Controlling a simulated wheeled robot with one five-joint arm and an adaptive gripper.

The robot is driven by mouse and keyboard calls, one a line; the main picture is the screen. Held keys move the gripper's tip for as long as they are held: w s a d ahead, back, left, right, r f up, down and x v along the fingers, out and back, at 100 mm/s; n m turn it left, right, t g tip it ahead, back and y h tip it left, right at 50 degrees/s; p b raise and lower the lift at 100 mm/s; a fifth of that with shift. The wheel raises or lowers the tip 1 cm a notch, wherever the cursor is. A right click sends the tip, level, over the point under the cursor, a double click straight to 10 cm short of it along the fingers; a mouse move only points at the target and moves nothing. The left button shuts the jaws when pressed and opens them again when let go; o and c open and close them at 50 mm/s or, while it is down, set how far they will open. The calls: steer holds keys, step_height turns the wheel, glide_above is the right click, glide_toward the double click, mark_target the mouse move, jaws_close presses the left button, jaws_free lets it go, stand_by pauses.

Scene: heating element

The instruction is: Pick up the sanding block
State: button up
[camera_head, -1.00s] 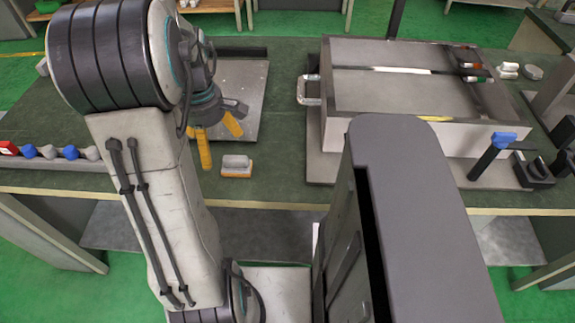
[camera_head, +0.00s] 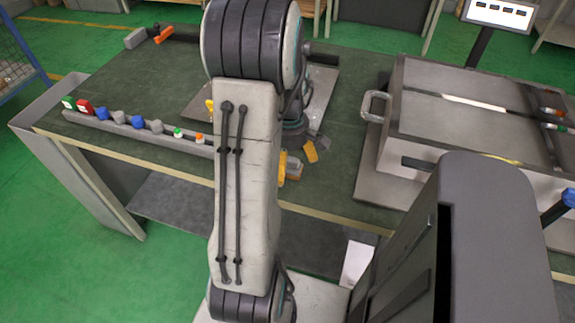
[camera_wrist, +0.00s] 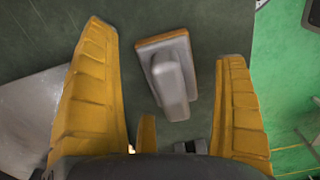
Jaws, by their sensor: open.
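The sanding block (camera_wrist: 168,72) has a grey rounded handle on a flat base with a tan edge. It lies on the green bench top, between the fingers in the wrist view. In the head view, the block (camera_head: 295,171) is partly hidden behind my arm and a finger. My gripper (camera_wrist: 166,44) is open, with one yellow finger on each side of the block and visible gaps to both. In the head view, the gripper (camera_head: 297,158) is low over the bench; its height above the block is hard to judge.
A rail with several coloured knobs (camera_head: 138,122) runs along the bench's front left. A grey plate (camera_head: 320,92) lies behind the gripper. A large metal box with a handle (camera_head: 455,105) stands to the right. The bench's front edge (camera_head: 335,217) is close to the block.

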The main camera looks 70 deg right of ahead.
steer(key=shift+f, duration=0.15)
steer(key=shift+c, duration=0.3)
steer(key=c, duration=1.3)
steer(key=shift+r, duration=0.55)
step_height(320, 180, up, 4)
steer(key=shift+w+d+f, duration=0.1)
steer(key=shift+w+f, duration=0.05)
steer(key=shift+f, duration=0.1)
steer(key=w+d+r, duration=0.2)
steer(key=w+r, duration=0.1)
steer(key=w, duration=0.2)
steer(key=w+d+r+p, duration=0.1)
steer(key=w+r, duration=0.2)
steer(key=w, duration=0.2)
steer(key=shift+w+d+r, duration=0.25)
steer(key=shift+w+d, duration=0.1)
steer(key=shift+d, duration=0.05)
